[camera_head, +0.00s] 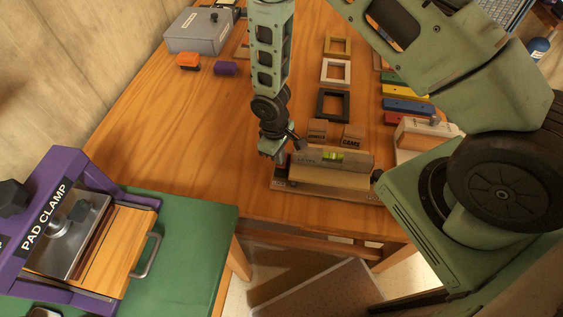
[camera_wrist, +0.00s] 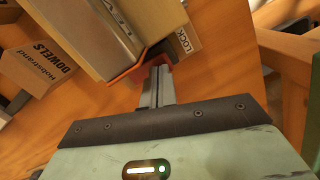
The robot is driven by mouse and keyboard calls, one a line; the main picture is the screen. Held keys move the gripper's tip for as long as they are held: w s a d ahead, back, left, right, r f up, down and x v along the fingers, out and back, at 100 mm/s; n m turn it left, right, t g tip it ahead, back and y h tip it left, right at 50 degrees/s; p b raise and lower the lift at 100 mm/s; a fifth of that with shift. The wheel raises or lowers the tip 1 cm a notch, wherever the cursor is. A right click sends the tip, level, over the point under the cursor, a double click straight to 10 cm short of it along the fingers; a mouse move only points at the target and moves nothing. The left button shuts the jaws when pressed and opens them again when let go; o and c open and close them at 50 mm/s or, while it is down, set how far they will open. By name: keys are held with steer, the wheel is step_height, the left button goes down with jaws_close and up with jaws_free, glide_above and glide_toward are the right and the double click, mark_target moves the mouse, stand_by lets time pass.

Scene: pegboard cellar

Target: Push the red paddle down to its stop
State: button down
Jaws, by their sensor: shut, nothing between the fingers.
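The red paddle (camera_wrist: 127,76) shows in the wrist view as a red-orange piece at the end of a wooden fixture, beside a LOCK label (camera_wrist: 187,41). The fingers of my gripper (camera_wrist: 157,72) are shut and empty, with their tips right at the paddle. I cannot tell whether they touch it. In the head view, my gripper (camera_head: 276,154) points down at the left end of the fixture (camera_head: 332,180), which carries a spirit level (camera_head: 333,156).
Black (camera_head: 333,119), white and yellow frames and coloured bars lie farther back. A purple pad clamp (camera_head: 140,200) stands on a green table at left.

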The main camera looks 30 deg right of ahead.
steer(key=shift+f+b, duration=0.4)
steer(key=shift+f, duration=0.5)
steer(key=shift+r, duration=0.1)
steer(key=shift+w+a+r, duration=0.25)
steer(key=shift+w+a, duration=0.2)
steer(key=shift+w, duration=0.2)
steer(key=shift+w+a+r, duration=0.25)
steer(key=shift+w+a, duration=0.15)
steer(key=shift+w, duration=0.2)
step_height(320, 180, up, 17)
steer(key=w+b, duration=0.1)
steer(key=shift+w+a+r+b, duration=0.2)
steer(key=shift+a+b, duration=0.15)
steer(key=shift+a, duration=0.1)
